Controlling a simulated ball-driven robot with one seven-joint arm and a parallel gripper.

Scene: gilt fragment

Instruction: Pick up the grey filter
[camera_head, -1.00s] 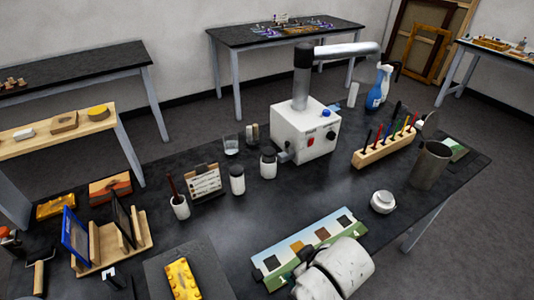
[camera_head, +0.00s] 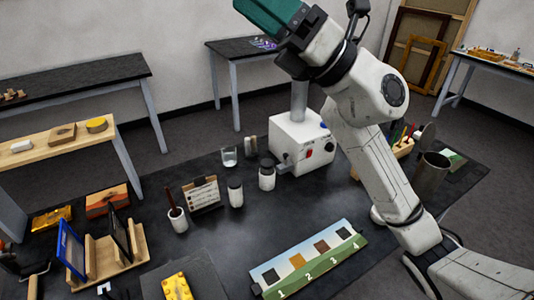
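A dark grey filter in a black frame (camera_head: 121,234), which I take as the grey filter, stands tilted in a wooden rack (camera_head: 134,258) at the lower left. A blue-framed filter (camera_head: 72,248) stands to its left in the same rack. My gripper (camera_head: 268,12) is at the top edge of the view, high above the table and far from the rack. Only its teal body shows; the fingers are out of frame, so I cannot tell whether it is open or holds anything.
Near the rack are an orange-brown block (camera_head: 106,199), a brush in a white cup (camera_head: 177,218) and a yellow piece (camera_head: 177,286) on a dark mat. Jars (camera_head: 235,192), a white machine (camera_head: 303,145) and a numbered sample board (camera_head: 309,259) stand further right.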

